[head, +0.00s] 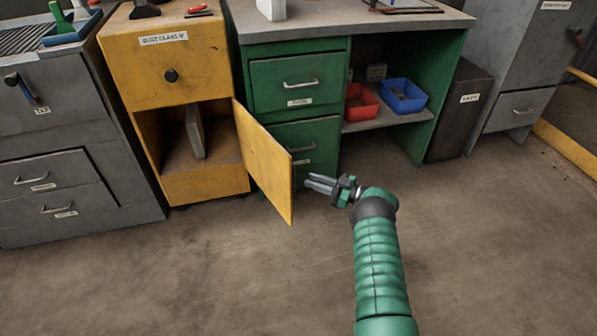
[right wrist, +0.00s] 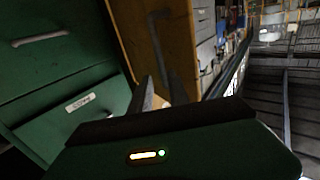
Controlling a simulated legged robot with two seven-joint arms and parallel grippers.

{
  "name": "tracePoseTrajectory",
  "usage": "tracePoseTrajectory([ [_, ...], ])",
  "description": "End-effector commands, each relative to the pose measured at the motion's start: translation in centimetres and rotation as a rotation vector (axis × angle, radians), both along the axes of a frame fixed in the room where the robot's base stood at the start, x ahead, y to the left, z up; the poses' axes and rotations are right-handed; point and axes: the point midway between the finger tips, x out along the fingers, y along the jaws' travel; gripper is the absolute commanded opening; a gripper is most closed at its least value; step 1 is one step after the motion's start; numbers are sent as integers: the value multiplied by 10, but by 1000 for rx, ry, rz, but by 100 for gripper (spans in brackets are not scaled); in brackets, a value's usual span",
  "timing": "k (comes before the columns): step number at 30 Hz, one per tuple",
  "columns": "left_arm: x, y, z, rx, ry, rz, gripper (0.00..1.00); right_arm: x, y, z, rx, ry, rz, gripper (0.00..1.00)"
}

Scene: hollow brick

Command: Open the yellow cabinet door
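The yellow cabinet (head: 207,187) stands left of centre, its lower compartment exposed. Its yellow door (head: 265,165) is swung well outward, hinged on the right side, its free edge towards me. A grey panel-like object (head: 195,130) stands inside. My right gripper (head: 308,183) is just right of the door, by its outer face near the free edge; I cannot tell whether it touches. In the right wrist view, its fingers (right wrist: 162,92) are apart with nothing between them, in front of the yellow door (right wrist: 135,35) and its dark bar handle (right wrist: 158,45). My left gripper is not in view.
A green workbench (head: 297,80) with drawers stands right behind the door. Red (head: 361,103) and blue (head: 403,95) bins sit on its shelf. A grey drawer cabinet (head: 60,150) adjoins on the left. The floor (head: 200,270) in front is clear.

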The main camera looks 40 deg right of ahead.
Motion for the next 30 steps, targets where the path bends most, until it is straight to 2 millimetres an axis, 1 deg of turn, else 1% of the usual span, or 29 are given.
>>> tracePoseTrajectory([
  [1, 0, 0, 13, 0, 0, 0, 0, -14, -8, 6, 2, 3, -3, 22],
  [3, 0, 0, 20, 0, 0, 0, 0, -33, -17, 5, 1, 3, -4, 22],
  [6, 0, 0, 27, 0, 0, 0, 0, -55, -28, 3, 1, 2, -2, 22],
  [9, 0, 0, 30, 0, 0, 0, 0, -71, -36, 2, 0, 0, -1, 22],
  [11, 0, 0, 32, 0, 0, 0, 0, -78, -40, 0, 0, 1, 0, 22],
  [15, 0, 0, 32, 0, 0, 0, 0, -83, -42, -1, -1, 0, 2, 22],
  [30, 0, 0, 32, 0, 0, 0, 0, -83, -42, -1, 0, 1, 1, 22],
])
